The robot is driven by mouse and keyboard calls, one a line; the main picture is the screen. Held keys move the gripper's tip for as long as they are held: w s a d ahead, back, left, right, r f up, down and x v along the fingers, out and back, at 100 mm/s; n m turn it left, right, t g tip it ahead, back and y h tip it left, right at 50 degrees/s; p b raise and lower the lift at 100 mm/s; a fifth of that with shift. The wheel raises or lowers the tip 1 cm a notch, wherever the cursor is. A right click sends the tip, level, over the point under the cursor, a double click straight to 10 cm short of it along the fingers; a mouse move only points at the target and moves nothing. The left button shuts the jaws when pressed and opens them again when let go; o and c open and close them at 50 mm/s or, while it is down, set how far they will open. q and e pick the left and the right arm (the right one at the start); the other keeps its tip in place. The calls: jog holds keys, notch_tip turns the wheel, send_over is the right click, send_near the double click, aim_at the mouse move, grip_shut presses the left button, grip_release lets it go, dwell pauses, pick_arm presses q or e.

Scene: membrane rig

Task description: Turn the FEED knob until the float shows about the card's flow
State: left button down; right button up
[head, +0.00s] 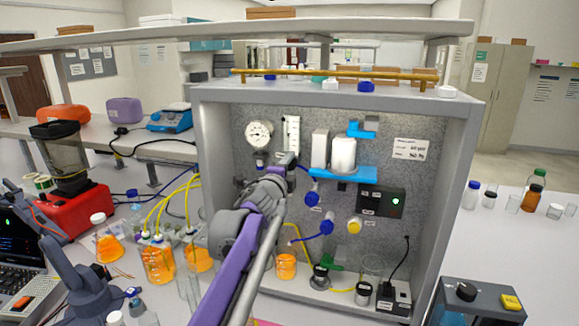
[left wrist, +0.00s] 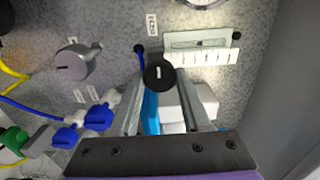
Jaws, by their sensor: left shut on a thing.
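The FEED knob (left wrist: 159,75) is a small round black knob with a white mark, on the speckled grey panel. My left gripper (left wrist: 162,88) is shut on it, one finger at each side. In the head view my left gripper (head: 287,163) reaches the panel just below the flow meter (head: 292,132) and hides the knob. The flow meter, a clear tube on a white block, also shows in the left wrist view (left wrist: 200,50); its float is too small to read. The white card (head: 412,150) is on the panel's right; its print is too small to read surely. My right gripper is not in view.
A round gauge (head: 259,134) sits left of the flow meter. A blue shelf (head: 342,174) with white canisters and a black box with a green light (head: 382,203) are to the right. Blue valves (left wrist: 82,125) and a grey knob (left wrist: 78,62) are near my gripper.

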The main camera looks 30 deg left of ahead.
pick_arm(q)
jog(key=shift+c, duration=1.9)
grip_release()
jog(key=b+v, duration=0.2)
jog(key=v, duration=0.8)
jog(key=shift+s, duration=0.35)
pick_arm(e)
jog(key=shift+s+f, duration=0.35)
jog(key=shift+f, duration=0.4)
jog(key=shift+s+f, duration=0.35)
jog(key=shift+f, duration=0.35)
pick_arm(q)
jog(key=shift+d, duration=0.15)
